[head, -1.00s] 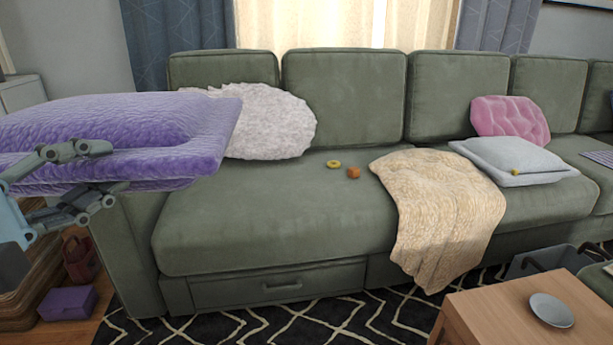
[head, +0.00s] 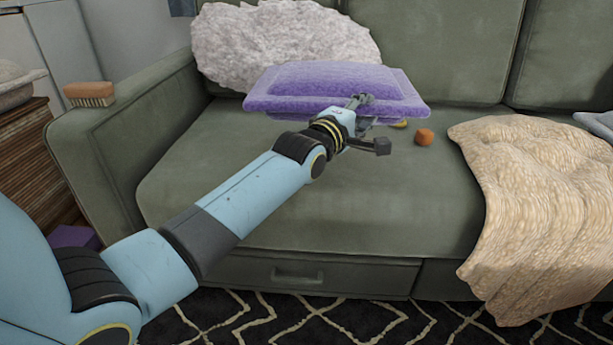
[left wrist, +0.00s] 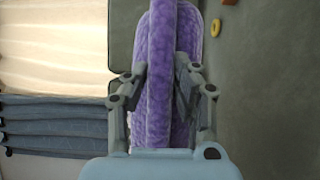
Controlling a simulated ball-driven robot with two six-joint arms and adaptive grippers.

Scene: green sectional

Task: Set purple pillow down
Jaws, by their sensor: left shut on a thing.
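The purple pillow (head: 330,88) is held level above the left part of the green sofa seat (head: 230,180), in front of the white fluffy cushion (head: 285,40). My left gripper (head: 358,108) is shut on the pillow's near edge, toward its right side. In the left wrist view the pillow (left wrist: 158,80) stands between the two fingers (left wrist: 158,95). Whether the pillow's underside touches the seat is hard to tell. My right gripper is not in view.
A beige blanket (head: 540,190) drapes over the seat at right. A brush (head: 90,94) sits on the armrest. The front seat is clear.

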